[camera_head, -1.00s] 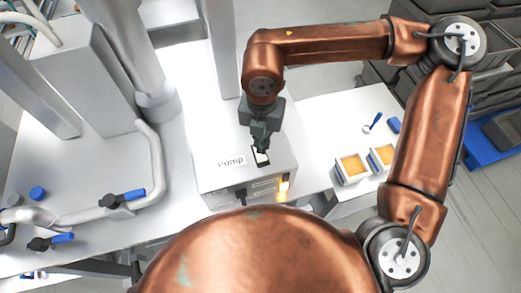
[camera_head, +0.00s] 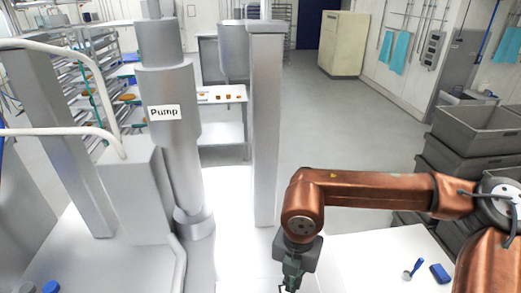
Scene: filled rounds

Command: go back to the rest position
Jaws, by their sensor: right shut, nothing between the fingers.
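My right gripper (camera_head: 290,283) hangs from the copper-coloured right arm (camera_head: 380,193) at the bottom of the head view. It points down over the white table, and its fingertips are close to the picture's lower edge. It is shut and empty. What lies under its fingers is cut off by the frame. My left gripper does not show.
A grey upright post (camera_head: 265,130) stands just behind the gripper. Left of it is a large grey cylinder labelled Pump (camera_head: 168,120). Grey crates (camera_head: 478,135) are stacked beyond.

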